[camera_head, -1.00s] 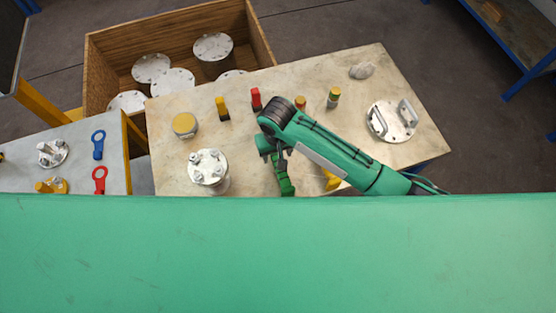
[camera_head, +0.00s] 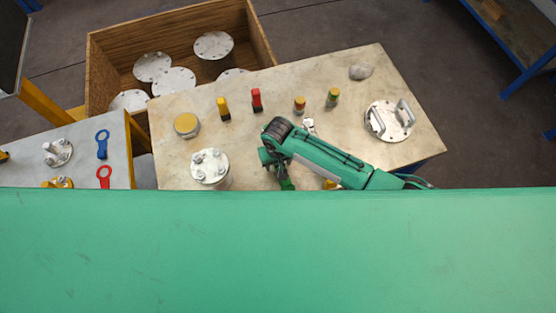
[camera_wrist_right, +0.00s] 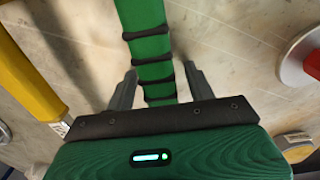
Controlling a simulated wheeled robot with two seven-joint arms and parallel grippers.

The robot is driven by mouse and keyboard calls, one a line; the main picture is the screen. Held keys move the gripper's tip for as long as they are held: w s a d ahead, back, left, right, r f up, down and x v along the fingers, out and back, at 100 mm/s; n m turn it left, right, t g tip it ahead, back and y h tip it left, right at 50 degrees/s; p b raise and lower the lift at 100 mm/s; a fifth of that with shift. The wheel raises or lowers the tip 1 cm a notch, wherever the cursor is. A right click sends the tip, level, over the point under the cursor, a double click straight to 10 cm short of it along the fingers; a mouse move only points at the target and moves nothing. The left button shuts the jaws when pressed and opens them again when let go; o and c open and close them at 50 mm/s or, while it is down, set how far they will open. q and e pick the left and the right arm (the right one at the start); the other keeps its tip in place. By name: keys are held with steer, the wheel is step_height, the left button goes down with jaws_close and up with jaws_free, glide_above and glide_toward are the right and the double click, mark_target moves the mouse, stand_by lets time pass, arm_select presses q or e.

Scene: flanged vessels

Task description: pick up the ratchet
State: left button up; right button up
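A green handle with several black bands, which looks like the ratchet's grip (camera_wrist_right: 152,48), runs down from the top of the right wrist view. My right gripper (camera_wrist_right: 161,72) is open, with one grey finger on each side of this handle. Narrow gaps show beside the handle, so I see no firm contact. My left gripper is not in view.
On the table stand a bolted flanged vessel (camera_head: 210,167), a yellow-topped can (camera_head: 187,124) and a plate with handles (camera_head: 389,121). A small silver piece (camera_head: 309,125) lies just beyond my arm. A yellow item (camera_wrist_right: 28,80) lies left in the wrist view.

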steer(key=c, duration=1.1)
steer(key=shift+r, duration=0.15)
steer(key=shift+r+b, duration=1.3)
steer(key=shift+r, duration=8.65)
steer(key=shift+f, duration=0.1)
